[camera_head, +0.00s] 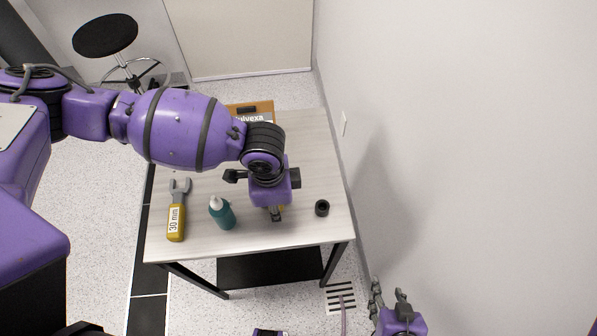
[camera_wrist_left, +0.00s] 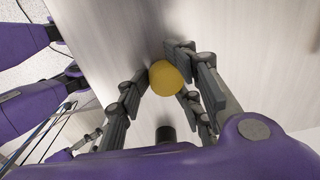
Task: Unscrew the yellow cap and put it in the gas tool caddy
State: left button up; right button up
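The yellow cap (camera_wrist_left: 167,77) shows as a round knob between the fingers of my left gripper (camera_wrist_left: 163,68) in the left wrist view. The fingers are close around it, but I cannot tell whether they press on it. In the head view my left gripper (camera_head: 275,213) points down over the table, and its wrist hides most of what is under it. My right gripper (camera_head: 390,290) is low beside the wall, with its fingers apart and empty. At the back of the table an orange-brown container (camera_head: 263,106) with a lettered label is partly hidden by my left arm; I cannot tell if it is the caddy.
The table (camera_head: 326,160) holds a yellow-handled wrench (camera_head: 176,212), a teal bottle (camera_head: 223,213) left of my left gripper, and a small black cylinder (camera_head: 322,208) to its right. A white wall (camera_head: 450,130) rises on the right. A black stool (camera_head: 105,36) stands at the back left.

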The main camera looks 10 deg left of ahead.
pick_arm(q)
jog(key=shift+o, duration=0.2)
jog(key=shift+s+f+g, duration=0.15)
jog(key=shift+f, duration=0.35)
jog(key=shift+s+f+g, duration=0.15)
jog(key=shift+f, duration=0.3)
jog(key=shift+d+r, duration=0.1)
jog(key=shift+r, duration=0.05)
pick_arm(e)
jog(key=shift+s+d+f, duration=0.15)
jog(key=shift+d+f, duration=0.15)
jog(key=shift+f, duration=0.1)
pick_arm(q)
jog(key=shift+r, duration=0.15)
pick_arm(e)
jog(key=shift+s, duration=0.15)
pick_arm(q)
jog(key=shift+w, duration=0.1)
pick_arm(e)
jog(key=shift+a, duration=0.15)
pick_arm(q)
jog(key=shift+r, duration=0.1)
pick_arm(e)
jog(key=shift+r, duration=0.15)
